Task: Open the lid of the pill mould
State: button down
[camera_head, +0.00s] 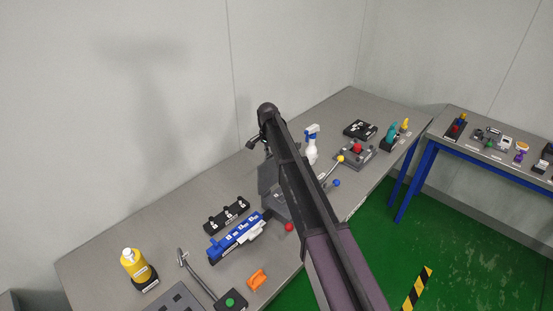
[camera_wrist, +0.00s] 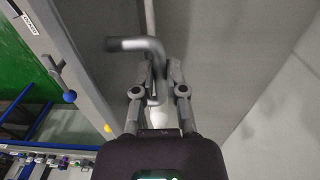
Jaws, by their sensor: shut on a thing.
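In the wrist view my gripper (camera_wrist: 157,75) is shut on a bent grey metal bar (camera_wrist: 140,46), which looks like a handle and passes between the fingers. In the head view my gripper (camera_head: 256,142) is at the far end of my arm, over the table, and its fingers are small there. A dark grey plate (camera_head: 267,178) stands steeply below it, partly behind my arm. It seems to belong to the grey body (camera_head: 275,203) beneath, probably the pill mould with its lid raised. My arm hides much of this body, and I cannot see how the bar joins the plate.
On the grey table (camera_head: 170,225), a black holder (camera_head: 227,215) and a blue device (camera_head: 237,236) lie left of my arm. A yellow bottle (camera_head: 132,263) stands further left. A white spray bottle (camera_head: 311,146) and a yellow-knobbed lever (camera_head: 340,159) stand close on the right.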

jog(key=shift+w+a+f+b, duration=0.25)
jog(key=shift+w+a+f, duration=0.05)
jog(key=shift+w+a, duration=0.3)
jog(key=shift+w+a+f+b, duration=0.25)
jog(key=shift+w+a, duration=0.25)
jog(key=shift+w, duration=0.05)
jog(key=shift+w+a, duration=0.1)
jog(key=c, duration=0.8)
grip_release()
jog(key=shift+c, duration=0.2)
jog(key=shift+o, duration=0.8)
jog(key=shift+w+a+f, duration=0.1)
jog(key=shift+w+f, duration=0.05)
jog(key=shift+f, duration=0.05)
jog(key=shift+s, duration=0.25)
